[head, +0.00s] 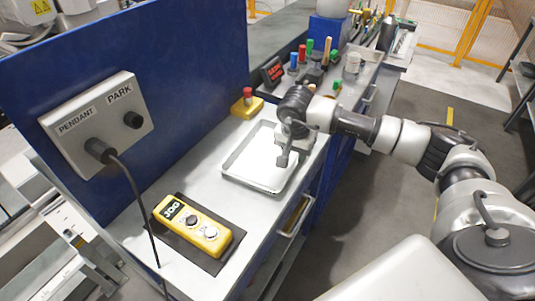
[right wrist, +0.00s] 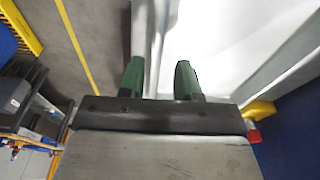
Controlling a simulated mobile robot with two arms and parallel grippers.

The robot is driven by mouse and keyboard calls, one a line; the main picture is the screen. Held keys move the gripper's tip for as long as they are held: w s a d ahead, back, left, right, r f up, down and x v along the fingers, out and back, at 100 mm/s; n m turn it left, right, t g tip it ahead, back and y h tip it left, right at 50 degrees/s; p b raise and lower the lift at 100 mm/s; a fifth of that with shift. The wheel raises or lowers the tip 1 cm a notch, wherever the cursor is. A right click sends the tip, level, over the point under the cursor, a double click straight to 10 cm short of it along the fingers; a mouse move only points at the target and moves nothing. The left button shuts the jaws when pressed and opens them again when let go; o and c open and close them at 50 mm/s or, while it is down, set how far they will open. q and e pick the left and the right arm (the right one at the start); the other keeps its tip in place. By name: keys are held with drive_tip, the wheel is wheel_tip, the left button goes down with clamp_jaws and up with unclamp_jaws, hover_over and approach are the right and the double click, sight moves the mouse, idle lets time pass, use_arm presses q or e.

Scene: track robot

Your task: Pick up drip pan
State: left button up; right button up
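The drip pan (head: 250,168) is a shallow, empty, pale metal tray lying flat on the grey bench top. My right gripper (head: 284,156) is over the pan's right side in the head view, pointing down. In the right wrist view, its two green-tipped fingers (right wrist: 159,72) stand apart, with a pale strip of the pan's edge between them. The pan's bright inside (right wrist: 225,35) fills the upper right there. I cannot tell whether the fingers touch the rim. My left gripper is not in view.
A yellow JOG pendant (head: 193,226) lies on a dark mat on the near bench. A yellow box with a red button (head: 247,104) stands behind the pan. A blue panel (head: 190,60) rises along the left. Tools and coloured bottles crowd the far bench.

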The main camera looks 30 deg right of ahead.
sight(296, 159)
drive_tip(key=f, duration=0.1)
drive_tip(key=f+p, duration=0.1)
drive_tip(key=f, duration=0.1)
drive_tip(key=shift+w+d+f, duration=0.15)
drive_tip(key=shift+w+d, duration=0.05)
drive_tip(key=shift+d, duration=0.2)
drive_tip(key=shift+f, duration=0.25)
drive_tip(key=shift+c, duration=0.7)
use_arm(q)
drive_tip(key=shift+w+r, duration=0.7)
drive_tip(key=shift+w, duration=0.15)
use_arm(e)
clamp_jaws()
drive_tip(key=shift+w+r, duration=0.1)
